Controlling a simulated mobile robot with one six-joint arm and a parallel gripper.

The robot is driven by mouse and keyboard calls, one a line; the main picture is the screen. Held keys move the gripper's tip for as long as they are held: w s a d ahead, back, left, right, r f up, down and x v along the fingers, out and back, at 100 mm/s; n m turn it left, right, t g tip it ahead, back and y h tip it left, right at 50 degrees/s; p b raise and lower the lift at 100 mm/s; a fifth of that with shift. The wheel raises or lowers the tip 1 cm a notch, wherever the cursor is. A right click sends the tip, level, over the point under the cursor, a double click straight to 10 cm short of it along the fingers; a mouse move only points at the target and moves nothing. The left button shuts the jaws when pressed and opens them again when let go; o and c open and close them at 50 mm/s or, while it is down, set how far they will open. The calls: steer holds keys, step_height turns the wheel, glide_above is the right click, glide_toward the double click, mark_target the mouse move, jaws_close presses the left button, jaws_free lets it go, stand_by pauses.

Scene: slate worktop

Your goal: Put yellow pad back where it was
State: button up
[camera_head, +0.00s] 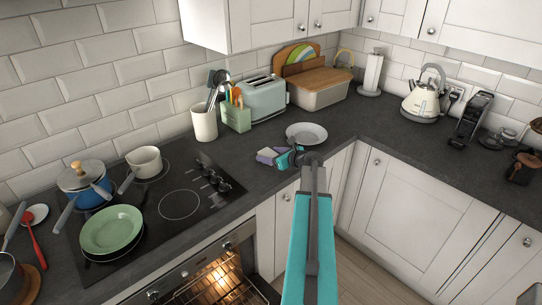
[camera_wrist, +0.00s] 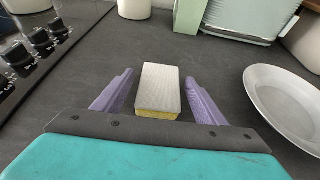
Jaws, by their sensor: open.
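The yellow pad (camera_wrist: 159,92) is a small block with a pale grey-white top and a yellow lower edge. In the wrist view it lies on the dark worktop, straight ahead of my gripper (camera_wrist: 160,77). The two purple fingers are open, one on each side of the pad, with a visible gap on both sides. I cannot tell exactly how far down the fingers reach. In the head view my gripper (camera_head: 268,156) is low over the worktop between hob and plate, and it largely hides the pad there.
A grey-white plate (camera_head: 306,132) lies close to the right of my gripper. The black hob (camera_head: 179,204) with knobs is to the left. A utensil crock (camera_head: 204,122), a green holder (camera_head: 236,117) and a toaster (camera_head: 265,98) stand behind. Bare worktop surrounds the pad.

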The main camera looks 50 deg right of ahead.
steer(key=b+v, duration=0.3)
steer(key=v, duration=0.9)
stand_by(0.8)
